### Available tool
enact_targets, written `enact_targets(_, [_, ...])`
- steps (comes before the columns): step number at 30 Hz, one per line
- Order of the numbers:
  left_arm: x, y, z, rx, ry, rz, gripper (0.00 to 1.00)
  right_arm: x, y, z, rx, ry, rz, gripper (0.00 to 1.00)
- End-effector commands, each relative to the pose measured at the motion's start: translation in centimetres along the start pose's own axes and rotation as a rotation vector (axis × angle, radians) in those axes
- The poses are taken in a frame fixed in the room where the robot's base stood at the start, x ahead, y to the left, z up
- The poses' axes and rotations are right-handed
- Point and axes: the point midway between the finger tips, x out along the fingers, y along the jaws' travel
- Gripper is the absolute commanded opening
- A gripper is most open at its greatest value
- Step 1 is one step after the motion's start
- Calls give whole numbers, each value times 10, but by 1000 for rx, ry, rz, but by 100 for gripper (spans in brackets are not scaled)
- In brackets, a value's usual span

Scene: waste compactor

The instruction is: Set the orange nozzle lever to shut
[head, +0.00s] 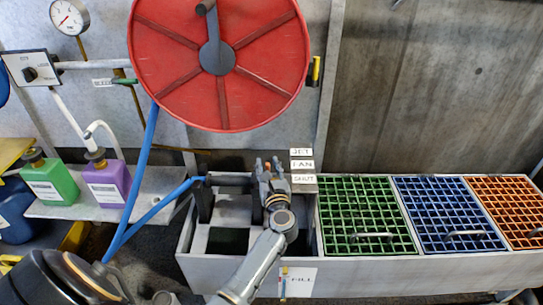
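My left gripper (269,167) is over the trough, just left of the stacked signs, and its fingertips look apart. The dark nozzle (228,180) lies level at the end of the blue hose, directly left of my gripper. The JET sign (302,152), FAN sign (302,165) and SHUT sign (303,178) are stacked from top to bottom just right of the fingers. I cannot tell whether the fingers touch anything. My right gripper is not in view.
A red hose reel (180,75) hangs above, its blue hose (139,190) running down to the left. Green (345,195), blue (430,190) and orange (505,190) grates fill the right of the trough. A green bottle (50,182) and purple bottle (108,185) stand on the left shelf.

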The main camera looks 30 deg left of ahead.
Motion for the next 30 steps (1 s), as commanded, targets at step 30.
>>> enact_targets(30, [1,3,-2,-1,-4,0,0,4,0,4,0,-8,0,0])
